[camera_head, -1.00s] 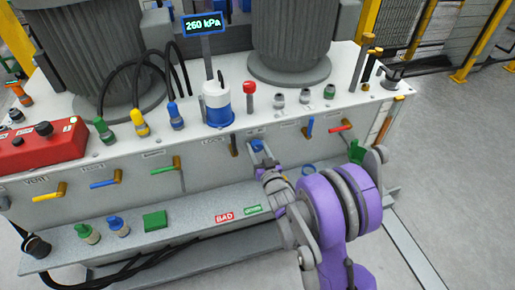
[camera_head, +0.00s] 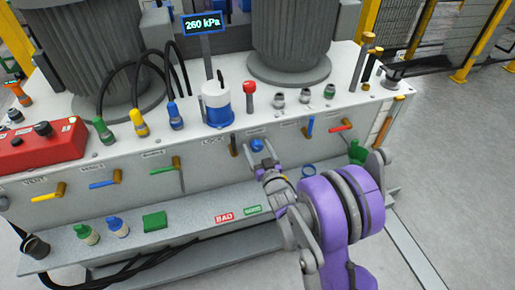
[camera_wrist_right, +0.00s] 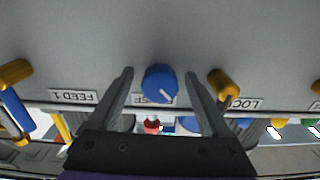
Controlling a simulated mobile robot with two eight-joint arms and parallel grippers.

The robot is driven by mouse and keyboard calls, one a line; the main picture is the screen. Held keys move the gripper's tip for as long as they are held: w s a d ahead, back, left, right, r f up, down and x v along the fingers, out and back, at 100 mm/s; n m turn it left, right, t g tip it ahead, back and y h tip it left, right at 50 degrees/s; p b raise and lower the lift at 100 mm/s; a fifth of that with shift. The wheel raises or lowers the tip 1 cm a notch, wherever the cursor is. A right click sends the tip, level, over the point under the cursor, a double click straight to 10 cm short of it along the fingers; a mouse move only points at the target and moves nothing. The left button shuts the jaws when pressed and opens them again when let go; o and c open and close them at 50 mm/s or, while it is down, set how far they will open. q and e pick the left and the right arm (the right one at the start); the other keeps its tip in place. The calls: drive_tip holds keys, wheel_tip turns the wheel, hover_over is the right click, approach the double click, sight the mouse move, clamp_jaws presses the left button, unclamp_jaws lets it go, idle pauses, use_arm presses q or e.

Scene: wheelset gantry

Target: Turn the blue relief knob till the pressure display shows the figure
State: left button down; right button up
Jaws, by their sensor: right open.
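The blue relief knob (camera_head: 257,145) is on the front face of the grey-white bench. In the right wrist view the knob (camera_wrist_right: 160,83) shows a white pointer line and sits between the two fingers. My right gripper (camera_head: 261,150) is open around the knob; the wrist view shows a gap on each side of it (camera_wrist_right: 160,88). The pressure display (camera_head: 202,23) stands on a post at the back and reads 260 kPa. A label behind the knob is partly hidden. My left gripper is not in view.
A brown lever (camera_head: 233,146) is just left of the knob, beside the LOCK label. A blue lever (camera_head: 310,126) and a red lever (camera_head: 340,127) are to its right. The floor at right is clear.

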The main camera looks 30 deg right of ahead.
drive_tip(key=v, duration=1)
drive_tip(key=shift+s, duration=0.4)
drive_tip(key=shift+a, duration=0.2)
drive_tip(key=s+a+f+n+g+y, duration=0.1)
drive_tip(key=s+a+g+y, duration=0.1)
drive_tip(key=s+a+g, duration=0.65)
drive_tip(key=s+a+f+n+g+y, duration=0.15)
drive_tip(key=s+a+g, duration=0.3)
drive_tip(key=s, duration=0.75)
use_arm(q)
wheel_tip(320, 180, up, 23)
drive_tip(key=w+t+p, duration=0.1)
drive_tip(key=p, duration=1.9)
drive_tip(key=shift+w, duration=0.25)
use_arm(e)
wheel_tip(320, 180, up, 23)
drive_tip(key=w, duration=0.1)
drive_tip(key=shift+w+d+t, duration=0.15)
drive_tip(key=shift+w+t, duration=0.1)
drive_tip(key=shift+t, duration=0.15)
